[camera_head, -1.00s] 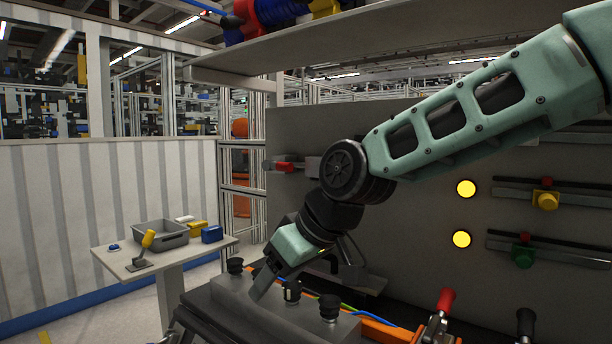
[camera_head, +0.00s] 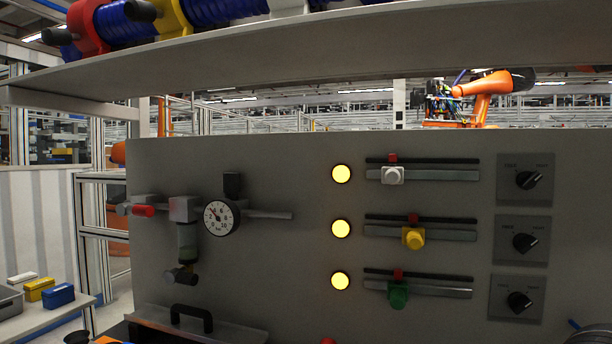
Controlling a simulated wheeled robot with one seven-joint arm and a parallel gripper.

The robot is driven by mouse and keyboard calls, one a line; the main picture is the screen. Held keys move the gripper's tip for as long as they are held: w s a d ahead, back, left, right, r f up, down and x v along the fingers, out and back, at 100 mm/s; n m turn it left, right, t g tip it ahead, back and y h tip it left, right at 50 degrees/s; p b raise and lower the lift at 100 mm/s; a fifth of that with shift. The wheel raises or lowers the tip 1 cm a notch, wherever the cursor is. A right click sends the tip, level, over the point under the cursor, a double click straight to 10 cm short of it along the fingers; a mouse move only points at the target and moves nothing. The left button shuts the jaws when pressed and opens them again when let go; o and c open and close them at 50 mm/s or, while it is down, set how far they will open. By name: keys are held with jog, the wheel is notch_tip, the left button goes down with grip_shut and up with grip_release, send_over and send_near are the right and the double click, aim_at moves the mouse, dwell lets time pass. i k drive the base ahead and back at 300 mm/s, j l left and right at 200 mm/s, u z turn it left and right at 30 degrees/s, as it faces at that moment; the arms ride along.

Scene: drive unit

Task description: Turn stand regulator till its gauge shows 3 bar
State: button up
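The pressure gauge (camera_head: 219,217) has a round white dial and sits on the left part of the grey upright panel. Its needle seems to point to the upper left, but the exact reading is too small to tell. A black knob (camera_head: 232,185) stands upright just above the gauge and looks like the regulator's knob. To the left is a grey block (camera_head: 184,208) with a clear bowl (camera_head: 187,242) below it. A valve with a red handle (camera_head: 143,210) is at the far left of this line. My gripper and arm are not in view.
A shelf (camera_head: 300,66) with blue hoses overhangs the panel (camera_head: 290,270). Yellow lamps (camera_head: 341,228), sliders (camera_head: 413,238) and black rotary knobs (camera_head: 525,242) are to the right. A black handle (camera_head: 191,316) rises below the gauge. A side table (camera_head: 35,318) is lower left.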

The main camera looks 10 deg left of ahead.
aim_at(231, 181)
jog(key=j+z, duration=0.4)
jog(key=k+j+z, duration=0.15)
jog(key=j+z, duration=0.25)
jog(key=j, duration=0.2)
jog(key=k+j+z, duration=0.15)
jog(key=j+z, duration=0.25)
jog(key=j, duration=0.1)
